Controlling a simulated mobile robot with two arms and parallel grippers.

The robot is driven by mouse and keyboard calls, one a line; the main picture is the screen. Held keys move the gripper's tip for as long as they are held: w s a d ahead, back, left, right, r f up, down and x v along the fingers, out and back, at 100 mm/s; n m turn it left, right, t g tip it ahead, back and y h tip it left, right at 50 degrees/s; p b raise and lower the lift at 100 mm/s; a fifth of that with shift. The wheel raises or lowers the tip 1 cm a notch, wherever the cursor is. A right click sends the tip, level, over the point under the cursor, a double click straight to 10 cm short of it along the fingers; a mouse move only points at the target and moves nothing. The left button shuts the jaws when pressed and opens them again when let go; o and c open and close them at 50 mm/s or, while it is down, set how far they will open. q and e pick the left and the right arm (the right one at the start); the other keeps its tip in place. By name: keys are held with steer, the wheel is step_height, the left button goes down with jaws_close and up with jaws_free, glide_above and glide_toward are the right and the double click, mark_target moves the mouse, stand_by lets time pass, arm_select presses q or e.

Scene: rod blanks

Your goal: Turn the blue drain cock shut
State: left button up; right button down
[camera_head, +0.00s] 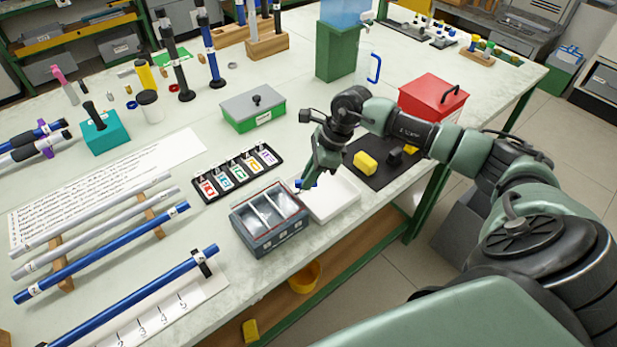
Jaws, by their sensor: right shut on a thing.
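My right gripper (310,178) reaches in from the right, pointing down, and is shut on a small blue piece that looks like the blue drain cock (299,184). Only the ends of the blue piece show; the fingers cover the rest, so I cannot tell how it is turned. My left gripper is not in view.
A black mat (384,179) with a yellow block (365,162) lies right of the tray. A red box (432,97) stands behind it. A black rack of coloured labels (235,174) and a green box with grey lid (252,109) are left. Rods (101,237) fill the left side.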

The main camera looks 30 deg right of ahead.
steer(key=m, duration=0.1)
steer(key=m+t+b, duration=0.1)
steer(key=shift+s+a+f+m+h, duration=0.1)
steer(key=shift+s+a+m+h, duration=0.05)
steer(key=shift+m+h, duration=0.2)
steer(key=shift+s+a+m+t+h+b, duration=0.1)
steer(key=shift+a+m+t+h+b, duration=0.25)
steer(key=shift+m+b, duration=0.85)
steer(key=shift+s+m+t+h+b, duration=0.1)
steer(key=shift+m+h+b, duration=0.6)
steer(key=shift+m, duration=0.85)
steer(key=shift+s+a+m+t+h+b, duration=0.1)
steer(key=shift+a+m+t+h+b, duration=0.15)
steer(key=shift+m+b, duration=1.05)
steer(key=shift+r, duration=0.2)
steer(key=shift+m, duration=0.3)
steer(key=c, duration=1.4)
jaws_free()
